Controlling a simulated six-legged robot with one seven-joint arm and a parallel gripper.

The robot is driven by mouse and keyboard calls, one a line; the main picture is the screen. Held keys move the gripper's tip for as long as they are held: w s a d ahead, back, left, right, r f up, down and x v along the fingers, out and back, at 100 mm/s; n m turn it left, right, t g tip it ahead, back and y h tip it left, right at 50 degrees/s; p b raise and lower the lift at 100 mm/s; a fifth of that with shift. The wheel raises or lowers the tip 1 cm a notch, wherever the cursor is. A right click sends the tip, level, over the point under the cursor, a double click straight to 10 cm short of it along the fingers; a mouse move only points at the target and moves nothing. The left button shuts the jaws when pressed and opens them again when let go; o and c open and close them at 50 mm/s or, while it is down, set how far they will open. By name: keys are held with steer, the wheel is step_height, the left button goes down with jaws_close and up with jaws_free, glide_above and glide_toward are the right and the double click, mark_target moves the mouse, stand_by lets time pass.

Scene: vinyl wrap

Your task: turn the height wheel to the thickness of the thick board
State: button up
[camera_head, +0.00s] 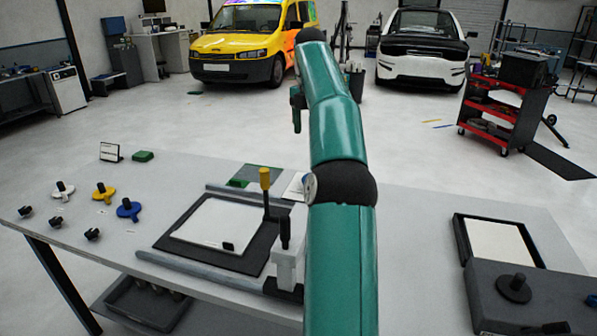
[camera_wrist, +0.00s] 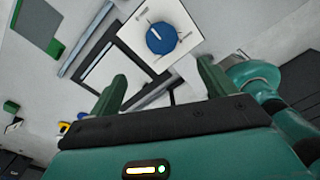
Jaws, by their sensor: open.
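A round blue wheel (camera_wrist: 161,38) with a white pointer mark sits on a pale panel (camera_wrist: 185,12) in the wrist view. Small marks surround it, too small to read. My gripper (camera_wrist: 162,78) is open and empty, with its fingers apart; the wheel appears beyond the fingertips, roughly between them. In the head view my raised arm covers part of the table, and I cannot make out the wheel there. A white board (camera_head: 213,221) lies on a black plate between two grey rails. Which board is the thick one I cannot tell.
A yellow-topped lever (camera_head: 265,179) and a pale upright post (camera_head: 288,262) stand beside the plate. Blue (camera_head: 128,209) and yellow (camera_head: 103,192) handled pieces and black knobs lie at left. A black tray (camera_head: 459,232) and a grey box (camera_head: 545,297) stand at right.

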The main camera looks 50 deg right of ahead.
steer(key=f, duration=0.9)
steer(key=s+f, duration=0.1)
steer(key=f, duration=0.4)
steer(key=shift+d, duration=0.3)
steer(key=c, duration=1)
